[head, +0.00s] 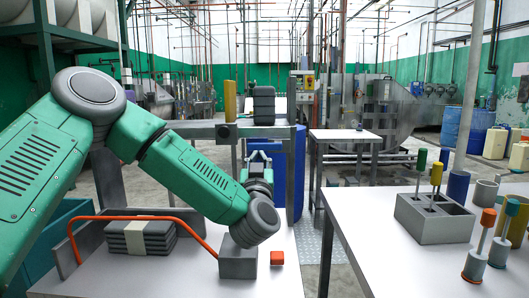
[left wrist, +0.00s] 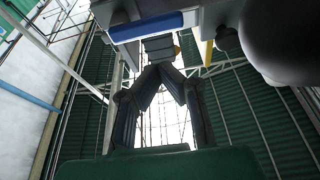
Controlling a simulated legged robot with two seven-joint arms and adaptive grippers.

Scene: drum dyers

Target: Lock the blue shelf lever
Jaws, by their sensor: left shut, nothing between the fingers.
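My left gripper (head: 257,160) reaches past the front table toward the underside of the shelf (head: 200,131) and is mostly hidden by its own wrist in the head view. In the left wrist view its dark fingers (left wrist: 162,68) come together at the tips, shut and empty. A blue bar (left wrist: 146,27), apparently the blue lever, lies nearly horizontal above and left of the fingertips, apart from them as far as I can tell. I cannot make out the blue lever in the head view. A yellow lever (head: 230,101) stands upright on the shelf. My right gripper is not in view.
A dark stacked block (head: 264,105) sits on the shelf. A tool holder (head: 437,222) stands on the right table. A blue barrel (head: 299,172) stands behind.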

